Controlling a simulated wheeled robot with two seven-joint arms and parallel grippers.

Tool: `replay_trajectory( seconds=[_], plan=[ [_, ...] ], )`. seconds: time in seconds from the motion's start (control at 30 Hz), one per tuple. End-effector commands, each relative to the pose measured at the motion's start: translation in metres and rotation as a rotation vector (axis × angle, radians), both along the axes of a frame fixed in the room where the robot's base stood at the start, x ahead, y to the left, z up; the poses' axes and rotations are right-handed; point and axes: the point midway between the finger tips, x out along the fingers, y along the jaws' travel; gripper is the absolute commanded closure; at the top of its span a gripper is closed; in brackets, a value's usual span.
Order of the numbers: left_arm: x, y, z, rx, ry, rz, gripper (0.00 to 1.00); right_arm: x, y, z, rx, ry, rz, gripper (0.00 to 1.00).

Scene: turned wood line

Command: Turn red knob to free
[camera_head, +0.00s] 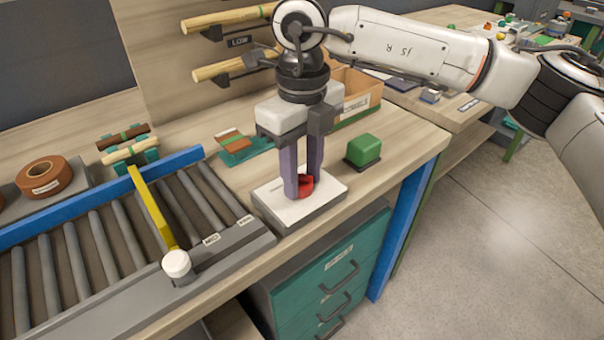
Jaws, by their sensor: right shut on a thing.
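The red knob (306,184) sits on a white plate with a grey base (275,205) near the front edge of the workbench. My right gripper (304,188) points straight down over the plate, its two purple fingers shut on the knob. The fingers hide much of the knob, so its pointer direction cannot be told. Any lettering on the plate is too small to read. My left gripper does not show.
A roller conveyor (100,250) with a yellow bar (153,208) and white knob (176,263) lies left. A green block (363,149) stands right of the plate. A cardboard box (355,98) and wall pegs holding wood rods (230,68) are behind. Teal drawers (330,280) are below.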

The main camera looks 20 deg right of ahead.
Motion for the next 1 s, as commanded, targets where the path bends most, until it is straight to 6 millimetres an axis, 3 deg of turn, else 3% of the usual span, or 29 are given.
replay_trajectory(
  seconds=[0.43, 0.47, 0.57, 0.87, 1.0],
  plan=[
    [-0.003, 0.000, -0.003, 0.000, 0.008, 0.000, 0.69, 0.000, 0.000, 0.000, -0.001, 0.000, 0.011, 0.90],
    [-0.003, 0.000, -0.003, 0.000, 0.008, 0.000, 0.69, 0.000, 0.000, 0.000, -0.001, 0.000, 0.011, 0.65],
    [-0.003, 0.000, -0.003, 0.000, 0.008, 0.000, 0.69, 0.000, 0.000, 0.000, -0.001, 0.000, 0.011, 0.49],
    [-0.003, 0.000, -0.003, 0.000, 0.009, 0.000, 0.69, 0.000, 0.000, 0.001, -0.001, 0.000, 0.009, 0.49],
    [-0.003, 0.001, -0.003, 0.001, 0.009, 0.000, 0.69, 0.000, 0.000, 0.014, 0.001, -0.002, 0.009, 0.49]
  ],
)
